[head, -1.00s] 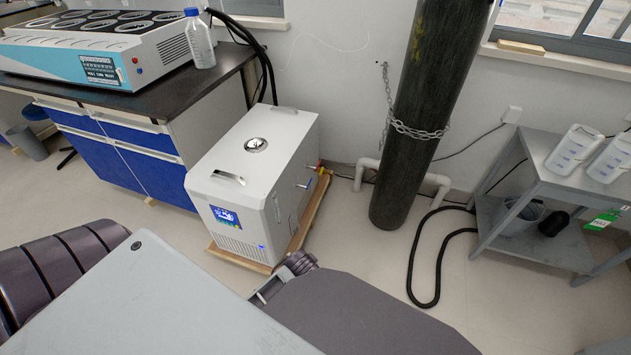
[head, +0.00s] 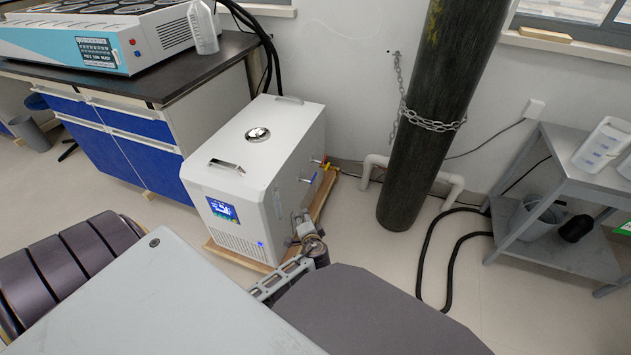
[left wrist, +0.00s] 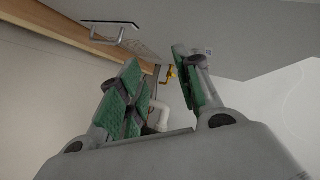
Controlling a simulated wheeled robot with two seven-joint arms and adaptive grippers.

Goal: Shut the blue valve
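A yellow fitting (left wrist: 172,74) shows beyond the gap. I cannot clearly pick out the blue handle there. My right gripper is not in view.
A dark gas cylinder (head: 428,125) chained to the wall stands right of the box, by a white pipe (head: 455,185) and black hose (head: 425,250). A grey metal cart (head: 535,255) is at right, a blue-drawer bench (head: 120,155) at left. Floor between box and cylinder is mostly clear.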

